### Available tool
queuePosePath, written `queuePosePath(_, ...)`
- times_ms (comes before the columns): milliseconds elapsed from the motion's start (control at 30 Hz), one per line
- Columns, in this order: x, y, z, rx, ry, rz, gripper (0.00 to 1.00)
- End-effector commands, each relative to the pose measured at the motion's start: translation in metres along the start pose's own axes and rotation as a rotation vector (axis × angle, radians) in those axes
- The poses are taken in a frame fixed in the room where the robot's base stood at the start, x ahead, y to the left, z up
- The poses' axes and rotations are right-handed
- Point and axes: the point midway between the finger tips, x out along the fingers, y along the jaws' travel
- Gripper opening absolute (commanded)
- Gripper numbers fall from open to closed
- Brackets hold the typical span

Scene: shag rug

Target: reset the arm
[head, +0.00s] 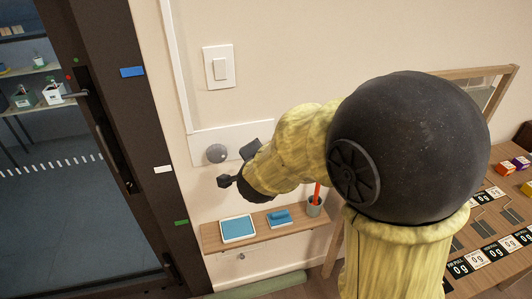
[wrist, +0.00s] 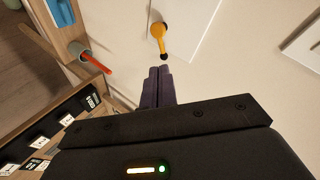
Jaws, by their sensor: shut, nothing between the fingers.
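My arm, in a yellow cover with a large dark round joint, reaches left across the head view toward the wall. My gripper shows in the wrist view (wrist: 159,70) with its two dark fingers together and nothing between them. In the head view its dark end is near a white wall plate (head: 234,136) with a grey round knob (head: 216,153). In the wrist view an orange handle with a black end (wrist: 158,36) lies just beyond the fingertips, against a white plate. I cannot tell whether they touch; a small gap seems to show.
Below is a narrow wooden shelf (head: 264,233) with a blue-topped tray (head: 238,229), a blue block (head: 279,217) and a cup (head: 314,207) holding a red stick. A glass door (head: 70,180) stands left. A table with cards (head: 481,258) is at right. A light switch (head: 218,67) is above.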

Motion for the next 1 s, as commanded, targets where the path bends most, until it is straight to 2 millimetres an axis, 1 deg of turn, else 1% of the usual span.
queuePosePath(33, -0.003, 0.0, 0.0, -0.002, -0.001, -0.001, 0.0)
queuePosePath(133, -0.005, 0.0, 0.001, -0.002, -0.002, 0.0, 0.0)
queuePosePath(400, -0.003, 0.003, -0.005, 0.005, 0.009, 0.007, 0.0)
queuePosePath(533, -0.003, 0.003, -0.006, 0.001, 0.006, 0.008, 0.0)
queuePosePath(633, -0.005, 0.005, -0.007, -0.036, -0.024, 0.013, 0.0)
queuePosePath(700, -0.007, 0.009, -0.008, -0.096, -0.069, 0.023, 0.0)
queuePosePath(767, -0.012, 0.016, -0.01, -0.172, -0.126, 0.038, 0.0)
queuePosePath(867, -0.023, 0.036, -0.014, -0.334, -0.245, 0.078, 0.0)
queuePosePath(967, -0.041, 0.065, -0.019, -0.513, -0.378, 0.132, 0.0)
queuePosePath(1000, -0.05, 0.078, -0.021, -0.584, -0.432, 0.156, 0.0)
